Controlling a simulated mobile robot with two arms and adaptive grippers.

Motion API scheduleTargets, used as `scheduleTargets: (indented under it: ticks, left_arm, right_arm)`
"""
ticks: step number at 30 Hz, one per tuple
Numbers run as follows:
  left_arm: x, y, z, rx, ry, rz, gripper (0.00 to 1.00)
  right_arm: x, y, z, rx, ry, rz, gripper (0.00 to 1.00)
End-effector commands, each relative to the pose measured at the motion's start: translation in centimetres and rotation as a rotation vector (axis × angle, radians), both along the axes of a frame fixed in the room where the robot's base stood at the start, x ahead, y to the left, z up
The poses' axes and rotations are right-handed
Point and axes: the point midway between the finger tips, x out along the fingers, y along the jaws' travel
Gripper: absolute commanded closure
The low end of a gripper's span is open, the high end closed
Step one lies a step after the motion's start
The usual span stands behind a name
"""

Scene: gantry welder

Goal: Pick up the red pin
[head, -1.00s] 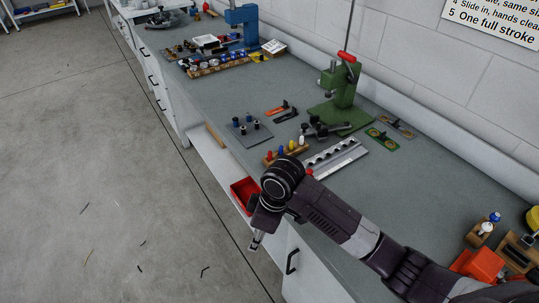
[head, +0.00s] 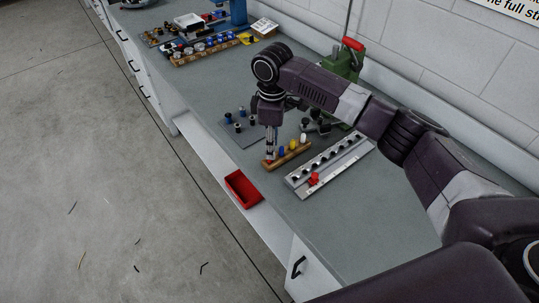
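The red pin (head: 268,161) stands at the near-left end of a small wooden rack (head: 286,157). A blue pin (head: 281,152), a yellow pin (head: 293,145) and a white pin (head: 303,138) stand in the same rack. My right gripper (head: 270,153) points straight down with its fingertips right at the red pin and hides most of it. The fingers look close together, but the view is too small to tell whether they grip the pin. My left gripper is not in view.
A metal rail with a row of holes (head: 335,160) lies right of the rack, with a red piece (head: 313,179) at its near end. A grey plate with dark pegs (head: 242,133) is behind left. A green press (head: 345,62) stands behind my arm.

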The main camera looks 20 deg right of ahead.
Motion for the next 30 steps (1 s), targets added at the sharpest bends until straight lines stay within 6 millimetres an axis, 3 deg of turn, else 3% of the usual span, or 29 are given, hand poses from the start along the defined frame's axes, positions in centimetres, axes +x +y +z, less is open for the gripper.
scheduleTargets:
  ticks: [3, 5, 8, 13, 17, 26, 30]
  left_arm:
    - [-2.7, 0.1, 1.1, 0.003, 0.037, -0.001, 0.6]
    - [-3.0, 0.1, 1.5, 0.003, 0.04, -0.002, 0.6]
    - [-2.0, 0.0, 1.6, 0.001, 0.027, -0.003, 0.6]
    - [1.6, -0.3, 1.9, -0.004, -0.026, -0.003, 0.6]
    - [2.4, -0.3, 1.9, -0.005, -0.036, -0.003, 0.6]
    - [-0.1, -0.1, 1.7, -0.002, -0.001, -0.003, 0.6]
    - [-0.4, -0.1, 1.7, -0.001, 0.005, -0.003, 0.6]
  right_arm:
    - [0.0, 0.2, -1.5, -0.002, 0.004, -0.001, 0.69]
    - [0.1, 0.3, -2.4, -0.003, 0.004, -0.001, 0.69]
    - [0.1, 0.3, -3.9, -0.002, 0.002, 0.0, 0.69]
    - [0.2, 0.3, -4.8, 0.0, -0.001, 0.0, 0.69]
    - [0.1, 0.3, -4.8, 0.0, -0.001, 0.0, 0.69]
    - [0.1, 0.3, -4.7, -0.001, 0.0, 0.0, 0.98]
    - [0.1, 0.3, -4.7, -0.001, 0.0, 0.0, 1.0]
